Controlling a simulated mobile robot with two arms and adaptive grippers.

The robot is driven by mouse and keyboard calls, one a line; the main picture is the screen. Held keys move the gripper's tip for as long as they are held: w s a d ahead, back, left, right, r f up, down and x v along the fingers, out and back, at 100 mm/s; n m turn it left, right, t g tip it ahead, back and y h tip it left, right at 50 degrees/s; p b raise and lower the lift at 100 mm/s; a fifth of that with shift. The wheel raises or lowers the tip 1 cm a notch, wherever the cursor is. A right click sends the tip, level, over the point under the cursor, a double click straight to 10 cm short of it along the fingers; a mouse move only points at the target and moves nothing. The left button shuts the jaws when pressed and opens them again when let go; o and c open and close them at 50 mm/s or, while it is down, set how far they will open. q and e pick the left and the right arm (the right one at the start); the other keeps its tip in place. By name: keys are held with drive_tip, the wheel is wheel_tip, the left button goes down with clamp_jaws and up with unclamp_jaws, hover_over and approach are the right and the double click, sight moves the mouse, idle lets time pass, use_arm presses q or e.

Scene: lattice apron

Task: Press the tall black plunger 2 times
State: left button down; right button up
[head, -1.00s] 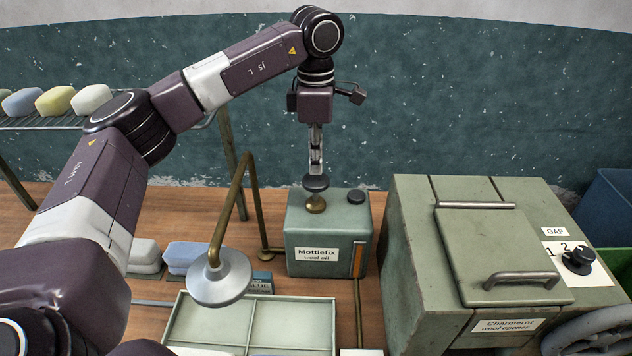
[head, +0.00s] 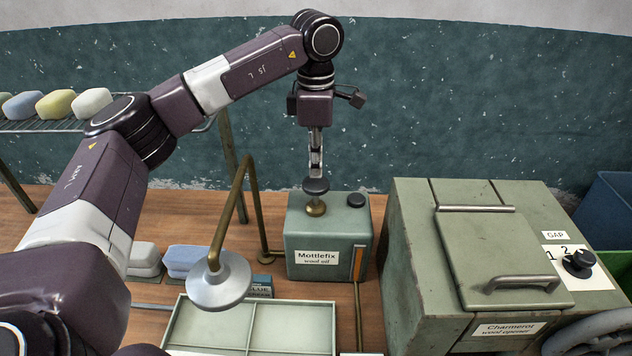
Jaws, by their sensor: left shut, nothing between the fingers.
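The black plunger (head: 316,187) is a round, dark knob above a brass collar (head: 316,208) on top of the green "Mottlefix wool oil" box (head: 300,238). Little or no stem shows between knob and collar. My left gripper (head: 316,174) points straight down over the knob, fingers shut and empty. Its fingertips are at the top of the knob; I cannot tell whether they touch or are slightly above it. A low black cap (head: 356,200) sits on the same box to the right. My right gripper is not in view.
A bent brass pipe with a grey disc head (head: 219,283) stands left of the box, over a pale green tray (head: 300,322). The large green "Charmerot" machine (head: 410,270) stands to the right. Soap-like blocks (head: 57,104) lie on a rack at left.

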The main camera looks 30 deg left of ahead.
sight(316, 182)
use_arm(q)
drive_tip(key=shift+s+f+b, duration=0.1)
drive_tip(key=shift+f+b, duration=1.3)
drive_tip(key=shift+f, duration=0.9)
drive_tip(key=shift+r+p, duration=0.55)
drive_tip(key=shift+r, duration=0.05)
drive_tip(key=shift+r+p, duration=1.15)
drive_tip(key=shift+r, duration=0.5)
drive_tip(key=shift+f, duration=0.15)
